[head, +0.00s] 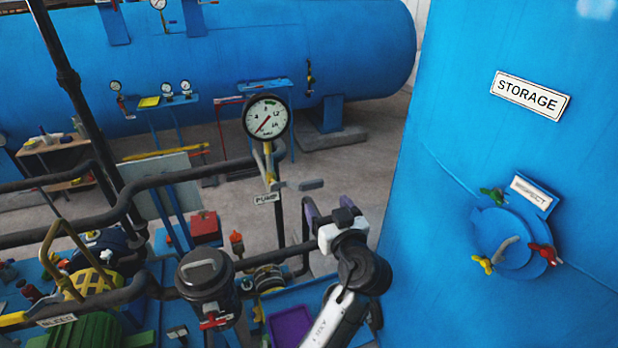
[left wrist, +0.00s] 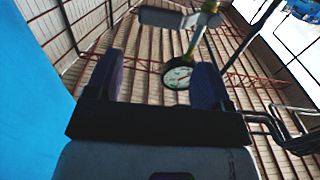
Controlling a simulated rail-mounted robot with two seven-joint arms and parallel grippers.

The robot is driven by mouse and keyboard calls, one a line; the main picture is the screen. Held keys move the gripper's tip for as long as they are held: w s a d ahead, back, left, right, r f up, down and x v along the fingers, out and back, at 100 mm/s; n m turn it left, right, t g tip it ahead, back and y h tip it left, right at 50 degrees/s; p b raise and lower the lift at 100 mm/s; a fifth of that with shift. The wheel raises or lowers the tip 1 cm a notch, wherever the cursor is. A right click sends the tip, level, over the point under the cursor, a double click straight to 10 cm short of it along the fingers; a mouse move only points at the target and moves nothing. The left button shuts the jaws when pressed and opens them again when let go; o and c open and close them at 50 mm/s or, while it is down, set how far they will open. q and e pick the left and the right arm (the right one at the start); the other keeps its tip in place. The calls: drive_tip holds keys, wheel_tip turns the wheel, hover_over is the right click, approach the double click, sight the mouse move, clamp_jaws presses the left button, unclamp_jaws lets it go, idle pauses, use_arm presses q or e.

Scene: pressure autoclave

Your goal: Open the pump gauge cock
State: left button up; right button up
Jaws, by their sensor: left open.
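The pump gauge (head: 267,117) is a round white dial on a yellow stem above the PUMP label (head: 267,199). A grey cock handle (head: 311,184) sticks out sideways to the right of the stem. My left gripper (head: 328,208) is open and empty, with purple fingers, just below and right of the handle and apart from it. In the left wrist view the gripper's fingers (left wrist: 156,80) stand apart; the handle (left wrist: 165,17) shows beyond them near the top, and the gauge (left wrist: 178,77) shows between them. My right gripper is not in view.
A big blue storage tank (head: 450,150) with an inspection hatch (head: 507,243) stands close on the right. Dark pipes (head: 170,180) run across the left toward the gauge post. A dark filter pot (head: 205,275) and pump gear fill the lower left. Open floor lies behind.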

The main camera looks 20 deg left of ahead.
sight(312, 181)
use_arm(q)
drive_tip(key=p+x, duration=0.3)
drive_tip(key=x, duration=0.7)
drive_tip(key=shift+a+r+p, duration=0.1)
drive_tip(key=shift+r+p, duration=0.05)
drive_tip(key=shift+p, duration=0.15)
drive_tip(key=shift+x, duration=0.95)
drive_tip(key=shift+c, duration=0.4)
